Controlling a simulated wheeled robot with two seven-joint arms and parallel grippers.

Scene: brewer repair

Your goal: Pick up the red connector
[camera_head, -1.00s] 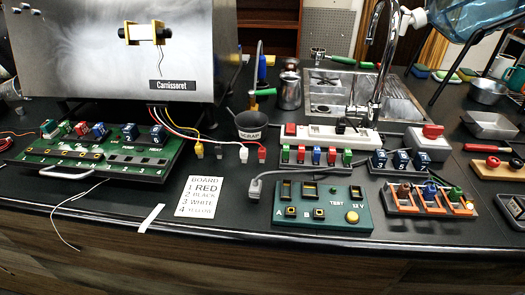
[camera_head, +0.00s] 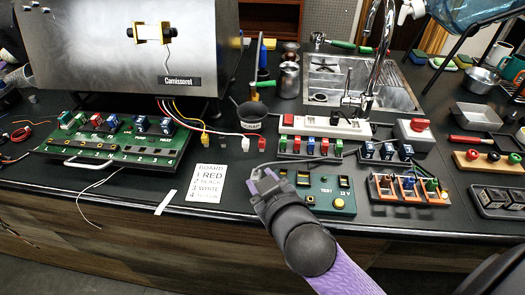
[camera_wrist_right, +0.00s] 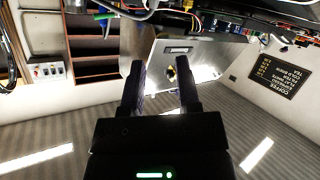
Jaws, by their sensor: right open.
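The red connector (camera_head: 262,144) is the small red end of a lead on the black counter, right of the other lead ends. My right gripper (camera_head: 263,177) has come in from the lower right in the head view, just below the red connector in the picture and apart from it. It covers the left part of the green test box (camera_head: 326,199). In the right wrist view the two fingers (camera_wrist_right: 162,85) are spread with nothing between them. I cannot make out the red connector there.
A scrap cup (camera_head: 251,118) stands behind. The printed card (camera_head: 208,184) lies front left. A rack of coloured parts (camera_head: 310,158) stands to the right.

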